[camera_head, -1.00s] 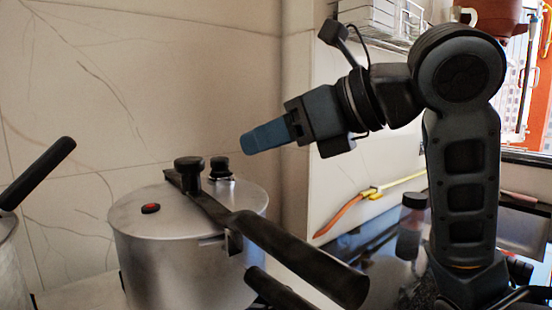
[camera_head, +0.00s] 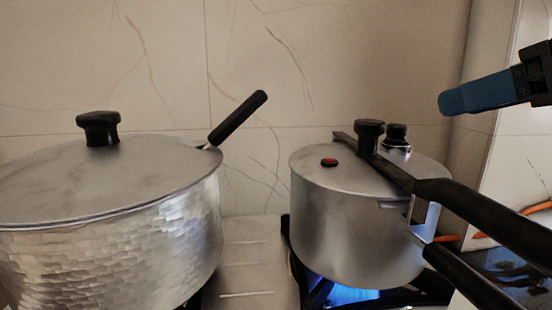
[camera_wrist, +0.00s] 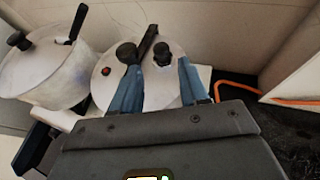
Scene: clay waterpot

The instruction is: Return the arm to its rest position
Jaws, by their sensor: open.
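My gripper (camera_head: 445,103) shows at the right edge of the head view, its blue fingers pointing left, above and right of the pressure cooker (camera_head: 345,225). The rest of my arm is out of that view. In the wrist view my gripper (camera_wrist: 155,65) has its two blue fingers apart with nothing held between them. The pressure cooker's lid (camera_wrist: 112,80) lies beyond the fingers there. I cannot tell the exact gap between fingers and cooker, but they appear apart in the head view.
A large hammered pot (camera_head: 120,255) with a black-knobbed lid stands at the left. The cooker's long black handles (camera_head: 490,215) reach right, below my gripper. A blue flame (camera_head: 350,294) burns under the cooker. A tiled wall (camera_head: 330,60) stands behind. An orange hose (camera_wrist: 285,102) lies right.

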